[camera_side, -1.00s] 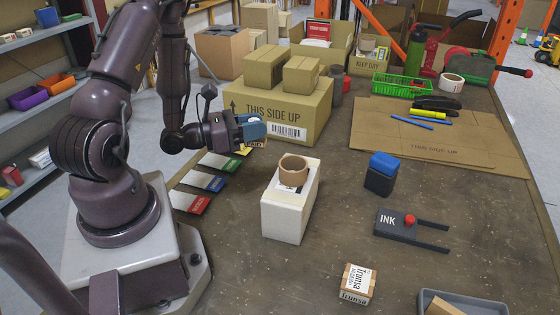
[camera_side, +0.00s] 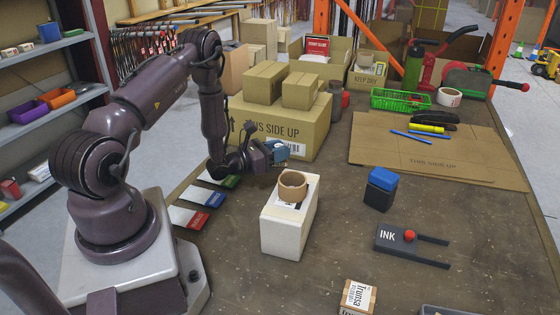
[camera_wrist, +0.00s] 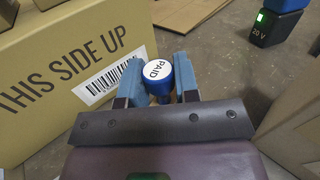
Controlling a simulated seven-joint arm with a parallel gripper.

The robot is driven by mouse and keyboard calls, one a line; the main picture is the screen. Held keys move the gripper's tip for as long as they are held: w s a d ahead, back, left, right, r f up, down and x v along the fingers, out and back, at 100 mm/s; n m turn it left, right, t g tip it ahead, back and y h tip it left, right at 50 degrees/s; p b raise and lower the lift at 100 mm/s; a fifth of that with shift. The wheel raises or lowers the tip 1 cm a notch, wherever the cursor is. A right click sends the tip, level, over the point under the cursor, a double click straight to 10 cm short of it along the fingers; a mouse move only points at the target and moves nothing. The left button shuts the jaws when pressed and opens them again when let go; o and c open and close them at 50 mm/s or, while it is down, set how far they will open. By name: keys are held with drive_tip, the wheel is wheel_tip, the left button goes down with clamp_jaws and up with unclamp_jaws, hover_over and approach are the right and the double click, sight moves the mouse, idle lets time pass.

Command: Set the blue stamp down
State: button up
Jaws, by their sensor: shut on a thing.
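The blue stamp (camera_wrist: 157,79) shows in the wrist view between my gripper's two blue fingers, its round white end marked PAID facing the camera. My gripper (camera_side: 280,152) is shut on it. In the side view the gripper is above the table, between the large THIS SIDE UP carton (camera_side: 290,120) and the white box (camera_side: 283,232). The stamp is mostly hidden there, so its lower end cannot be made out.
A brown tape roll (camera_side: 293,186) sits on the white box, close in front of my gripper. A black and blue battery (camera_side: 380,191) and a black INK pad (camera_side: 400,239) stand to the right.

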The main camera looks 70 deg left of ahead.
drive_tip(key=shift+w+a+f, duration=0.1)
drive_tip(key=shift+w+f, duration=0.1)
drive_tip(key=shift+f, duration=0.15)
drive_tip(key=shift+w+a+f, duration=0.1)
drive_tip(key=shift+f, duration=1.5)
drive_tip(key=o, duration=0.9)
drive_tip(key=shift+f, duration=0.1)
